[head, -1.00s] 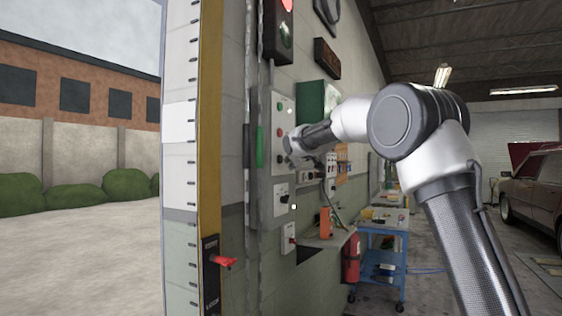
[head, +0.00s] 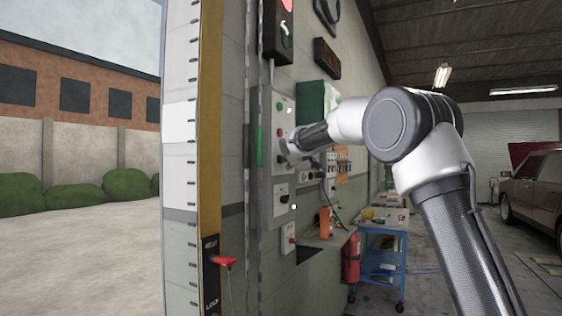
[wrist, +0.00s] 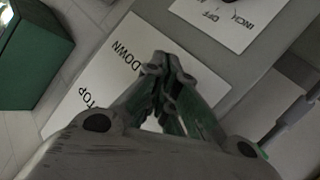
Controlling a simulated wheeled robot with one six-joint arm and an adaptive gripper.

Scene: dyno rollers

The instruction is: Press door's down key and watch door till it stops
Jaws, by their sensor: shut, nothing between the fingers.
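The door's control panel (head: 283,107) is a pale plate on the wall beside the open doorway, with a green button near the top and a red one below it. My gripper (head: 286,150) is at the lower part of this panel. In the wrist view the panel (wrist: 88,80) carries the words DOWN and STOP. My gripper (wrist: 165,68) is shut and empty, its fingertips right beside the word DOWN. The fingers hide the down key, so I cannot tell whether they touch it. No door leaf shows in the doorway.
A second plate (head: 281,197) with a switch sits just below the panel. A red lock handle (head: 224,261) is on the door post. A blue cart (head: 383,262) and a car (head: 535,188) stand farther back.

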